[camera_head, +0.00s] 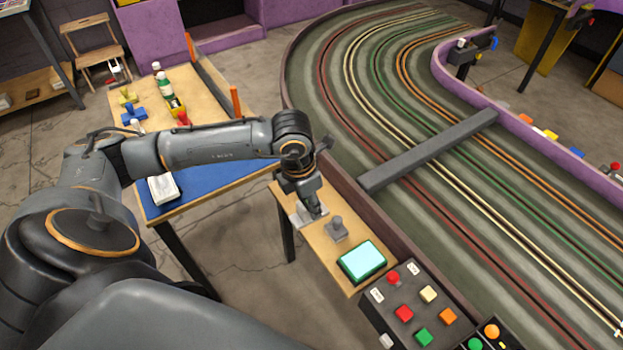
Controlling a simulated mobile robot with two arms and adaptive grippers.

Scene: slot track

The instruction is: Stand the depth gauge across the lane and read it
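My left gripper (314,208) points down at the narrow wooden shelf (290,192) beside the track. Its fingertips are small and dark here, and I cannot tell if they are open or shut. A light grey flat piece lies right at the fingertips, partly covered by them; whether it is held is unclear. A small grey piece with an upright knob (336,229) stands on the shelf just right of the gripper. I cannot tell which of these is the depth gauge. The slot track (440,190) has red, cream, green and orange lanes. My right gripper is out of view.
A long grey bar (430,150) lies across the lanes. A green-framed pad with a pale screen (362,261) is on the shelf. A button panel (412,310) stands in front. A dark wall edges the track. The blue-matted bench (220,170) holds a white block (163,189).

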